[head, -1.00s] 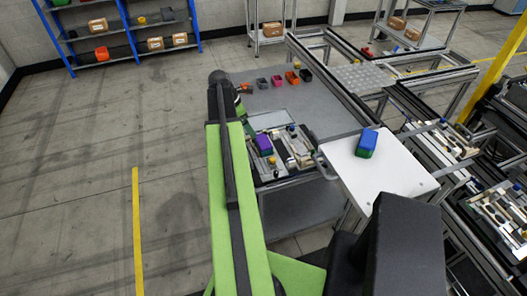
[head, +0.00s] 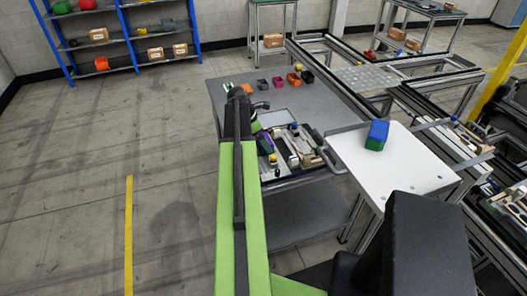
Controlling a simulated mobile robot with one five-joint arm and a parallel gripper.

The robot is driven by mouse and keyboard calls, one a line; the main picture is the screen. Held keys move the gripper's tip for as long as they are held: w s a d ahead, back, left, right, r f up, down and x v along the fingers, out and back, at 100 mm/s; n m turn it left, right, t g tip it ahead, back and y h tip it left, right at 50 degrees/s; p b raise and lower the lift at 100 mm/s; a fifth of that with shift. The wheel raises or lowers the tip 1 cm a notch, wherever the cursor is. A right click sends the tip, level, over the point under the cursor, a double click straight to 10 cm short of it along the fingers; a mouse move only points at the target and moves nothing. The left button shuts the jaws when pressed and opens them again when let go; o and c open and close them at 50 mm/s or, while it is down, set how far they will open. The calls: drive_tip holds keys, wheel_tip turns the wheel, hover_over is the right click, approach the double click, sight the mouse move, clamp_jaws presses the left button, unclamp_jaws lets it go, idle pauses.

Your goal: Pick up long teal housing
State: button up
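I cannot make out a clearly teal long housing. A blue and green block (head: 377,135) sits on the white board at the right. Along the back of the grey table (head: 262,98) is a row of small housings: a pink one (head: 278,83), an orange one (head: 294,80) and dark ones, with a small green and white piece (head: 228,88) at the left end.
The pallet fixture (head: 291,150) with several parts is on the table's front. The white board (head: 402,165) stands to its right, with conveyor rails (head: 340,92) behind. A blue shelf (head: 125,38) with boxes stands at back left. The floor at left is clear.

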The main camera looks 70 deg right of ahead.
drive_tip(key=shift+r, duration=0.1)
drive_tip(key=shift+c, duration=0.3)
drive_tip(key=c, duration=1.1)
drive_tip(key=shift+c, duration=0.2)
drive_tip(key=shift+r, duration=0.1)
wheel_tip(320, 180, up, 4)
drive_tip(key=p, duration=0.4)
drive_tip(key=shift+s+r+p, duration=0.1)
drive_tip(key=shift+r+p, duration=0.1)
drive_tip(key=shift+p, duration=0.3)
drive_tip(key=s+a+r+p, duration=0.1)
drive_tip(key=s+r+p, duration=0.5)
drive_tip(key=s, duration=0.5)
drive_tip(key=shift+s+a, duration=0.15)
drive_tip(key=shift+s, duration=0.05)
